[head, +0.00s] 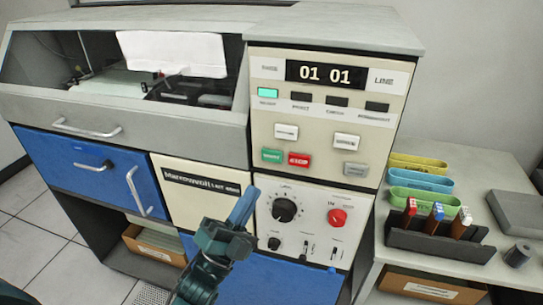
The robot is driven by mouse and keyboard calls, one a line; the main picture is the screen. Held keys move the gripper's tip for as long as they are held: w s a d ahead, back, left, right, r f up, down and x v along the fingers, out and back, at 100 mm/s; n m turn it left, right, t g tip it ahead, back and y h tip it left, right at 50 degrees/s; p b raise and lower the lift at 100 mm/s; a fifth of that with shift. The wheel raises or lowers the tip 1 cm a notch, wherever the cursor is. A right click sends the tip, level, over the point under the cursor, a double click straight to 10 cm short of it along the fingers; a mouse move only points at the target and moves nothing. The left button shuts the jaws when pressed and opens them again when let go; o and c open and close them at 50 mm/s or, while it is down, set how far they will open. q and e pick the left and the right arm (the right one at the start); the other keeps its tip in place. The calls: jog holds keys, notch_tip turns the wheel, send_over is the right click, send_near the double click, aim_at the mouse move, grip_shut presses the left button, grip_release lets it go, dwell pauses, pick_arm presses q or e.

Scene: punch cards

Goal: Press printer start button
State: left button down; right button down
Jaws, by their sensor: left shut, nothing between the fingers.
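The printer's control panel (318,115) is cream-coloured and faces me, with a "01 01" display (326,75) at its top. A green button (271,156), which looks like the start button, sits at the panel's lower left. A red stop button (299,160) is just right of it. My left gripper (249,194) is shut and empty, pointing up in front of the machine. In the picture its tips are below and left of the green button, apart from it. The depth gap is hard to judge. My right gripper is not in view.
Other pale buttons (286,132) and a lit green lamp (267,92) are on the panel. A lower panel has a black knob (284,209) and a red knob (337,217). A side table at right holds coloured trays (419,180) and a dark rack (440,242).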

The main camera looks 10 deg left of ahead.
aim_at(272, 156)
pick_arm(q)
jog(key=w+b, duration=0.3)
jog(key=w, duration=0.5)
jog(key=shift+w+d, duration=0.15)
jog(key=shift+w, duration=0.2)
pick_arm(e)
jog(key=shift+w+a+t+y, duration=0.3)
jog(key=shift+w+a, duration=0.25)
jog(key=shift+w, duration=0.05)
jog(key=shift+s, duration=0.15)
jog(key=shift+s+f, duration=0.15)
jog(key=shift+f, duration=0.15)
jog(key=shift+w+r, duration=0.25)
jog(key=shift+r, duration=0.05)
pick_arm(q)
jog(key=shift+w, duration=0.1)
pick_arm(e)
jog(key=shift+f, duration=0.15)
